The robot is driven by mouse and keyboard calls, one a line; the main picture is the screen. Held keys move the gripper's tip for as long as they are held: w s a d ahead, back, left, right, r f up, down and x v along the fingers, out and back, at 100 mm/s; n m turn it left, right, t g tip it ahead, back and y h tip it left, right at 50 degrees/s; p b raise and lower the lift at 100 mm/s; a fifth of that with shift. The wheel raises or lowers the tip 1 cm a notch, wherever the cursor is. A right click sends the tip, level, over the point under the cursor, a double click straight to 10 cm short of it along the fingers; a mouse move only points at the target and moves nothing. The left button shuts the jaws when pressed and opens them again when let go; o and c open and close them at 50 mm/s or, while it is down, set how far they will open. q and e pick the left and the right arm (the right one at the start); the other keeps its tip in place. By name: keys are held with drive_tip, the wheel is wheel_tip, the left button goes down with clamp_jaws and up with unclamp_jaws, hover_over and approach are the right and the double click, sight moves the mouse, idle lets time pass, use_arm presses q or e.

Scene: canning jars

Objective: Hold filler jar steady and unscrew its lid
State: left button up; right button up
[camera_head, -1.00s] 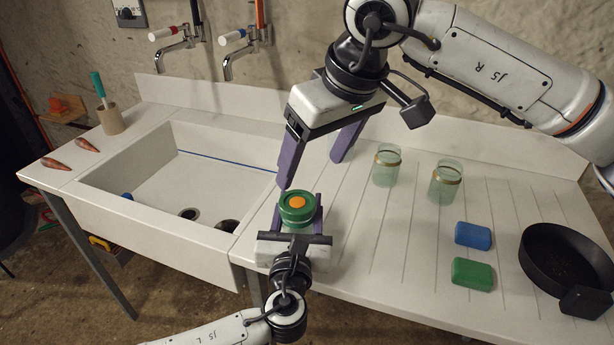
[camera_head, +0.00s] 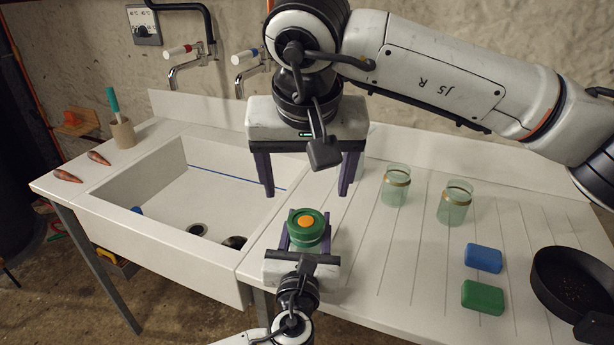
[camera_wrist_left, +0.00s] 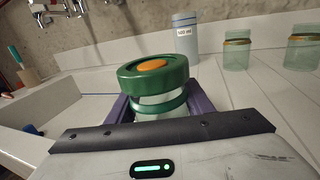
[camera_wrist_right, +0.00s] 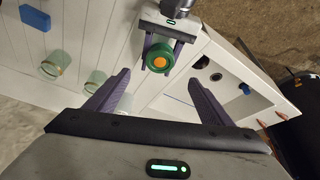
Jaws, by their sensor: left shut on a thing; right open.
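The filler jar (camera_head: 308,244) stands upright on the counter beside the sink's right edge. Its green lid (camera_head: 307,224) with an orange centre is on; the lid also shows in the left wrist view (camera_wrist_left: 152,75). My left gripper (camera_head: 305,240) is shut on the jar's body below the lid, one finger on each side. My right gripper (camera_head: 308,190) is open and empty, behind and above the lid, with its fingers pointing down. In the right wrist view the lid (camera_wrist_right: 160,58) shows beyond the open fingers, apart from them.
Two open glass jars, one (camera_head: 396,186) and another (camera_head: 455,203), stand to the right. A blue block (camera_head: 483,258), a green block (camera_head: 482,297) and a black pan (camera_head: 572,285) lie further right. The sink (camera_head: 190,205) is on the left. A labelled container (camera_wrist_left: 186,36) stands behind the jar.

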sight(307, 221)
drive_tip(key=x, duration=1.1)
drive_tip(key=shift+f, duration=0.25)
drive_tip(key=shift+c, duration=0.3)
drive_tip(key=c, duration=1.2)
drive_tip(key=n, duration=0.2)
drive_tip(key=n+y, duration=0.1)
drive_tip(key=n, duration=0.1)
drive_tip(key=shift+d+y, duration=0.2)
drive_tip(key=shift+y, duration=0.1)
drive_tip(key=shift+n, duration=0.3)
drive_tip(key=n+y, duration=0.1)
drive_tip(key=n, duration=0.1)
drive_tip(key=n+g, duration=0.1)
drive_tip(key=n, duration=0.1)
drive_tip(key=shift+w+d+n+y, duration=0.15)
drive_tip(key=shift+n+y, duration=0.15)
drive_tip(key=shift+y, duration=0.1)
drive_tip(key=o, duration=1.2)
drive_tip(key=shift+o, duration=0.2)
